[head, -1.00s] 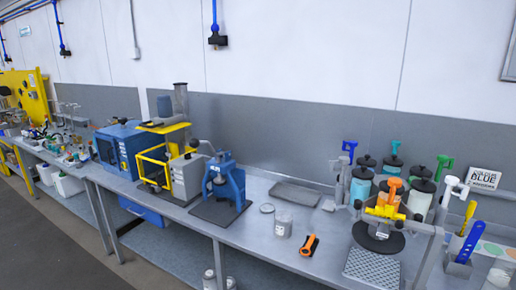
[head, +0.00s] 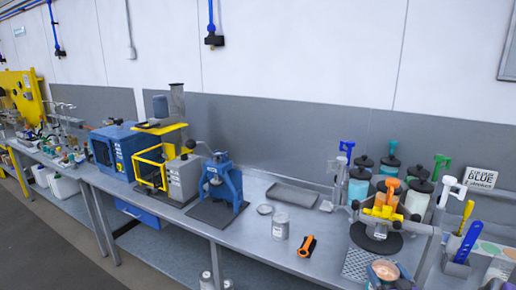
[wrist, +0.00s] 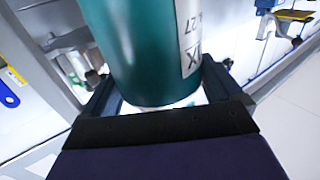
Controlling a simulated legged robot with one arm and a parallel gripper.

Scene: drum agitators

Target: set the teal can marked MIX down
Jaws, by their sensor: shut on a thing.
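The teal can (wrist: 140,45) fills the upper middle of the wrist view. A white label with dark lettering shows on its right side, partly turned away; an X can be read. My gripper (wrist: 158,92) is shut on the can, with a dark finger on each side near a pale rim. The can's far end is out of the picture. In the head view, an open round can with pinkish contents (head: 384,270) shows at the bottom edge, in front of the bench; it may be the held can, but its side is hardly visible.
The steel bench (head: 330,227) has clear room around the grey tin (head: 280,226) and orange-handled tool (head: 306,246). A perforated plate (head: 357,264) lies at the front right, below the orange-and-yellow agitator (head: 383,207). Black-lidded jars stand behind it. A blue press (head: 221,182) is left.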

